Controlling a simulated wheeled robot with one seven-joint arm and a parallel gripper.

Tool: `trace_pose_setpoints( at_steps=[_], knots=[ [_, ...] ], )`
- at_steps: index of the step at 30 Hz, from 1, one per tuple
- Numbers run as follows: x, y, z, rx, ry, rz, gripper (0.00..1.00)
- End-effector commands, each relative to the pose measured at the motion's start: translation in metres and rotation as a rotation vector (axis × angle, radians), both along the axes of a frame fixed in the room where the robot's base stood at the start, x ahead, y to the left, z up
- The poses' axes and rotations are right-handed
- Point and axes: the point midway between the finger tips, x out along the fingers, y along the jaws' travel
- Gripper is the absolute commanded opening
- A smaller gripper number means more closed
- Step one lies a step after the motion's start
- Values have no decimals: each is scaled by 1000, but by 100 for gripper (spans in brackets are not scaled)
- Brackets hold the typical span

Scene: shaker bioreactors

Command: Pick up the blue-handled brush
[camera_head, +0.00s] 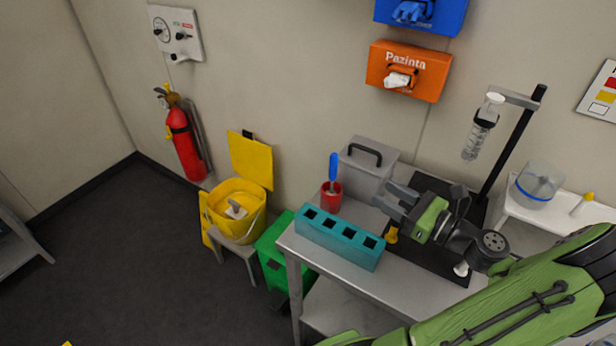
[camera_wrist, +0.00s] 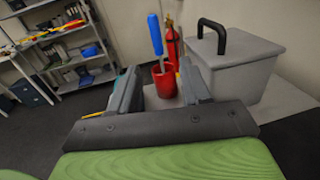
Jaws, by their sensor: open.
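The blue-handled brush (camera_head: 333,168) stands upright in a red cup (camera_head: 331,196) on the metal table. In the wrist view the brush (camera_wrist: 155,36) and the red cup (camera_wrist: 165,80) are ahead, between the two fingers in the picture. The brush's lower end is hidden inside the cup. My gripper (camera_head: 392,200) is open and empty, to the right of the cup in the head view and pointing towards it. In the wrist view, my gripper's fingers (camera_wrist: 160,88) are spread and apart from the brush.
A grey box with a black handle (camera_head: 367,168) stands right behind the cup. A teal block with square holes (camera_head: 340,238) lies along the table's front edge. A black stand (camera_head: 510,150) is at the right. A yellow bin (camera_head: 237,208) is left of the table.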

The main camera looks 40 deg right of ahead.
Motion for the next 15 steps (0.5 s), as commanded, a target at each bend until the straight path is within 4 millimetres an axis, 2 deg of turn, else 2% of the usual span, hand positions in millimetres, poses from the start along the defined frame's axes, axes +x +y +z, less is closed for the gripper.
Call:
trace_pose_setpoints(
  at_steps=[9, 15],
  knots=[
    [76, 17, -3, -4, 2, 11, 47],
    [102, 21, -2, -5, 3, 7, 47]
  ],
)
